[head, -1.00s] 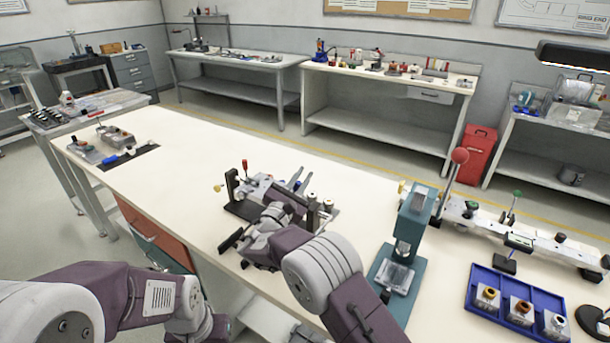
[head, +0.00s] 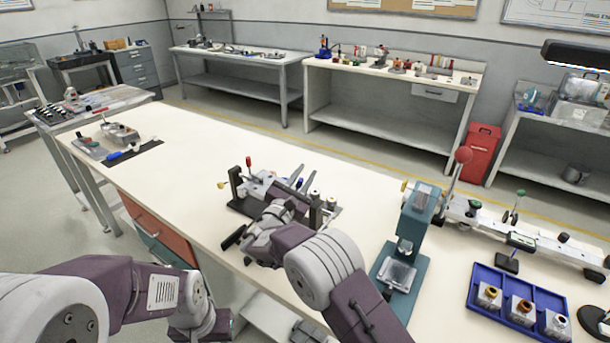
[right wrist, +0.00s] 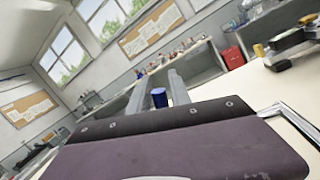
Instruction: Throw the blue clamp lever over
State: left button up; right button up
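The blue clamp lever shows as a small blue tip (head: 299,183) on the dark-based clamp fixture (head: 240,207) at the middle of the white bench. In the right wrist view its blue cylindrical end (right wrist: 159,97) stands between my two grey fingers. My right gripper (head: 303,173) is open, with one finger on each side of the blue end; a gap shows on the left, and contact on the right cannot be told. The lever's lower part is hidden. My left gripper is hidden behind its wrist at the lower left of the head view.
The fixture also has a red-knobbed lever (head: 249,161) and a yellow knob (head: 221,185). A teal press (head: 412,225) stands close on the right, with a blue tray (head: 482,307) beyond it.

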aim_at(299, 184)
jog(key=v, duration=0.9)
